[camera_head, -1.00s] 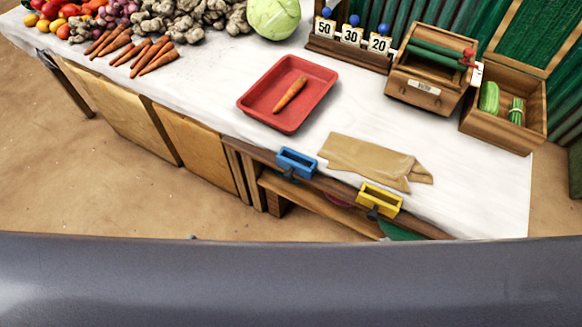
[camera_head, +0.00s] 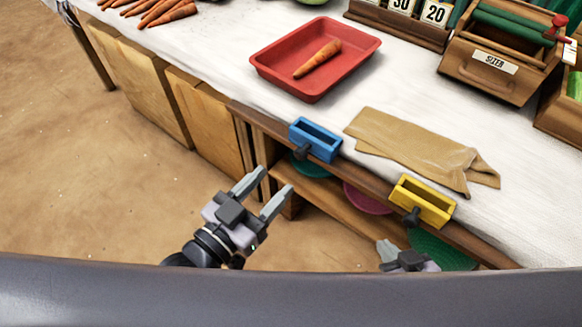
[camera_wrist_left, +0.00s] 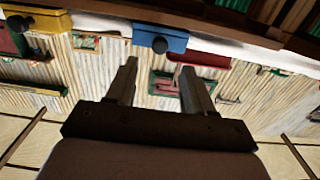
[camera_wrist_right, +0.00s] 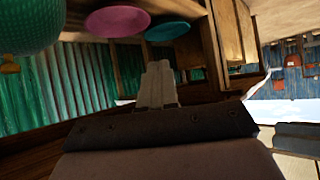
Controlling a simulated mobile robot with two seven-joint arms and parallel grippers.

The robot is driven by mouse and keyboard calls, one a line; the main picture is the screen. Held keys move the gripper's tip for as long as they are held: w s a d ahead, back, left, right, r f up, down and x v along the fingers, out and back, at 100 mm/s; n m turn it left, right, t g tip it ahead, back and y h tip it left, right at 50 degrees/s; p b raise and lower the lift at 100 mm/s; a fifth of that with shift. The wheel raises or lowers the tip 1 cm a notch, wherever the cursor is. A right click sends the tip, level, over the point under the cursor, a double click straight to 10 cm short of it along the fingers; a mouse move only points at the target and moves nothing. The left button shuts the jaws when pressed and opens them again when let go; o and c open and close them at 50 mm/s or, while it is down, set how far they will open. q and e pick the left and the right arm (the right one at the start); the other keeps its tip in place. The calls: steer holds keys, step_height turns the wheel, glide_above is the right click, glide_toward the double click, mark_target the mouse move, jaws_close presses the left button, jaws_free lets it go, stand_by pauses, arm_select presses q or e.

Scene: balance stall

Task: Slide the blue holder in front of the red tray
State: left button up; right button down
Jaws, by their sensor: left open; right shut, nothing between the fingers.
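The blue holder (camera_head: 318,139) is a small open box with a dark knob, on the wooden front rail of the stall, right of the red tray's near corner. It also shows in the left wrist view (camera_wrist_left: 160,36), beyond the fingertips. The red tray (camera_head: 270,78) lies on the white tabletop with a carrot (camera_head: 318,58) in it. My left gripper (camera_head: 266,187) is open and empty, left of and below the blue holder, apart from it. My right gripper (camera_head: 383,246) is partly hidden at the bottom edge; in the right wrist view its fingers (camera_wrist_right: 158,84) are together and empty.
A yellow holder (camera_head: 424,203) sits further right on the same rail (camera_head: 365,177). A brown paper bag (camera_head: 415,148) lies on the table behind the holders. Below the rail, a shelf holds teal, pink (camera_head: 366,198) and green round items. The rail left of the blue holder is clear.

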mark_target(297, 156)
arm_select(q)
steer(key=shift+b+x, duration=0.5)
steer(key=shift+x, duration=3)
steer(key=shift+c, duration=0.3)
steer(key=shift+a, duration=0.1)
jaws_close()
